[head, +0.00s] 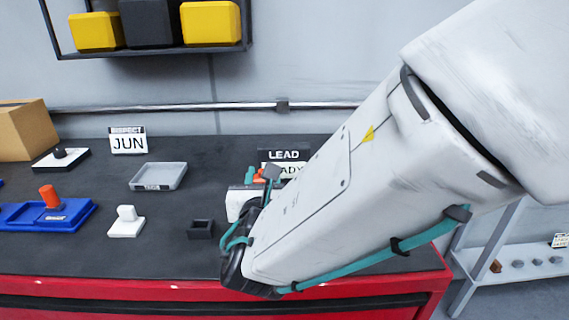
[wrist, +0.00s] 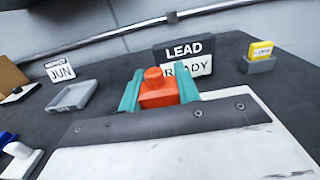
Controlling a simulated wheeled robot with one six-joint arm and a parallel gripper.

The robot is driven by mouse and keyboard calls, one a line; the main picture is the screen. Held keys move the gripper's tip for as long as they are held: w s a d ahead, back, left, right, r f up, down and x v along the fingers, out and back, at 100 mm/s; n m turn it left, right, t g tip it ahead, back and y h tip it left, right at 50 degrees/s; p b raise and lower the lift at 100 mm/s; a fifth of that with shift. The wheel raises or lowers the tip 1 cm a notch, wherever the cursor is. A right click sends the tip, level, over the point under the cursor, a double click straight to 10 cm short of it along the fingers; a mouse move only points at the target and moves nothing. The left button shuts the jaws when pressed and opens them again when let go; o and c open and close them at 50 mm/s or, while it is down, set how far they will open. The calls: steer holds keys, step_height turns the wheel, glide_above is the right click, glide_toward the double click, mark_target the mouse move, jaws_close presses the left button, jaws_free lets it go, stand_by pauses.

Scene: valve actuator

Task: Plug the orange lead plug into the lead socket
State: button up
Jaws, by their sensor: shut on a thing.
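The orange lead plug (wrist: 158,88) is between the two teal fingers of my gripper (wrist: 160,95) in the wrist view. My gripper is shut on it. In the head view a bit of the orange plug (head: 259,175) shows at the fingertips, in front of the lead sign. The LEAD sign (wrist: 184,51), with a READY plate under it, stands just behind the plug. It also shows in the head view (head: 284,155), partly covered by my arm. I cannot make out the lead socket; my gripper and the plug may hide it. I cannot tell whether the plug touches it.
The dark bench top (head: 80,255) holds a grey tray (head: 158,177), a white block (head: 126,222), a small dark box (head: 201,229) and a blue base (head: 75,215) with an orange peg. A JUN sign (head: 128,141) stands behind. A yellow block (wrist: 261,50) sits to the right.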

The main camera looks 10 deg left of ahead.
steer(key=shift+f, duration=0.75)
steer(key=o, duration=1.1)
steer(key=shift+s, duration=0.1)
steer(key=v, duration=0.7)
steer(key=shift+s, duration=0.35)
